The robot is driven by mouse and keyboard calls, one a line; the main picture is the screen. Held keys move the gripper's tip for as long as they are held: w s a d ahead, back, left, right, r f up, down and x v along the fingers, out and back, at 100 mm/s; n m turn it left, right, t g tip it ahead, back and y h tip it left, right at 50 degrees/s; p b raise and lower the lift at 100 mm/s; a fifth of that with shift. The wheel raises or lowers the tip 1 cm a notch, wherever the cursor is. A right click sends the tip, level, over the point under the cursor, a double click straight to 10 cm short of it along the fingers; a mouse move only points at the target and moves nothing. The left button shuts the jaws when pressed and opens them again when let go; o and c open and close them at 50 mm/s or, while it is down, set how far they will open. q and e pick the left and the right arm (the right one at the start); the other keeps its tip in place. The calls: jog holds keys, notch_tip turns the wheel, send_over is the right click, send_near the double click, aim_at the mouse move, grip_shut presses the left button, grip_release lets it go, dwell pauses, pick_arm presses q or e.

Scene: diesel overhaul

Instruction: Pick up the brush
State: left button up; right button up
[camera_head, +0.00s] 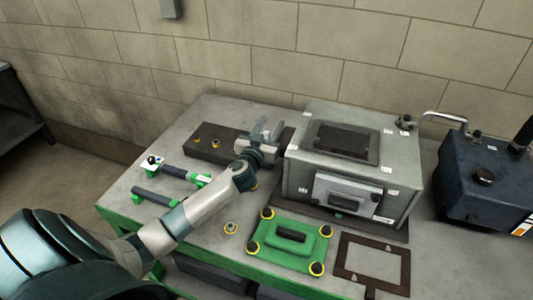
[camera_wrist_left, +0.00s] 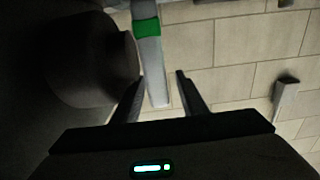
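I cannot make out the brush for certain. Two dark bar-shaped tools lie at the left of the bench in the head view: one (camera_head: 180,173) with a pale and green end, one (camera_head: 151,196) nearer the front edge. My left gripper (camera_head: 268,131) is over the bench beside the grey metal box, fingers spread apart. In the left wrist view its fingers (camera_wrist_left: 162,78) are also apart. A pale strip with a green band (camera_wrist_left: 150,50) shows between them there; I cannot tell what it is or whether it touches a finger. My right gripper is not in view.
The grey metal box (camera_head: 300,172) stands right of my gripper. A dark flat block (camera_head: 213,143) lies to the left. A green plate with yellow-ringed knobs (camera_head: 276,258) and a brown frame (camera_head: 345,275) lie in front. A dark blue canister (camera_head: 470,200) is at right. The wall is behind.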

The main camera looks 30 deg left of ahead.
pick_arm(q)
grip_shut()
notch_tip(320, 180, up, 18)
jog(key=b, duration=0.3)
dwell(0.5)
jog(key=shift+r, duration=0.1)
dwell(0.4)
